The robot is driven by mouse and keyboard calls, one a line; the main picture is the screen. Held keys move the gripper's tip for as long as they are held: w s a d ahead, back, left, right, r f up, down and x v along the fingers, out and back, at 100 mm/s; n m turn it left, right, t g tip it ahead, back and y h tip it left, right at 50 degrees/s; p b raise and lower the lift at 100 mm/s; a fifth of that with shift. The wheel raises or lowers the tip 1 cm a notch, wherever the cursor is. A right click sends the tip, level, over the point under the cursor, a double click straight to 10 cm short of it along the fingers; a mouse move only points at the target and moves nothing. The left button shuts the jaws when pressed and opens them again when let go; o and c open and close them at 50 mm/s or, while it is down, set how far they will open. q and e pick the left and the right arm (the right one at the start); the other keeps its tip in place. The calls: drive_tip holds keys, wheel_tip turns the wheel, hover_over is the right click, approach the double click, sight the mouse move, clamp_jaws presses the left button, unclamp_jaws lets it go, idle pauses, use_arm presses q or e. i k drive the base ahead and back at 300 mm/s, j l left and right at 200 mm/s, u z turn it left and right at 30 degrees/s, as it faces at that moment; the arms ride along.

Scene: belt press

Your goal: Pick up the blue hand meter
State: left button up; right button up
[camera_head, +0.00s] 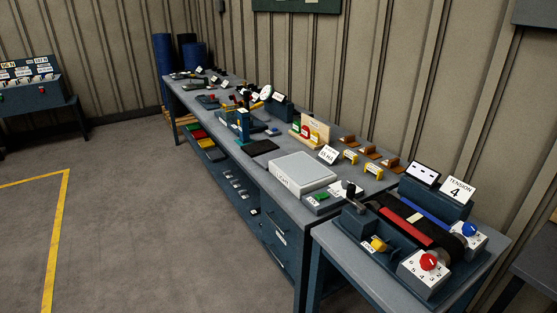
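I cannot clearly make out which thing is the blue hand meter. On the long workbench (262,178), a blue upright device (243,124) stands near the front edge, left of the middle.
A large grey box (302,173) sits on the bench, with yellow and brown pieces behind it. A belt machine (405,228) with red and blue knobs stands on the nearer table at right. Blue rolls (195,55) stand at the far end. The floor at left is open.

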sight(243, 115)
drive_tip(key=z, duration=0.25)
drive_tip(key=i+j+z, duration=0.85)
drive_tip(key=j, duration=0.1)
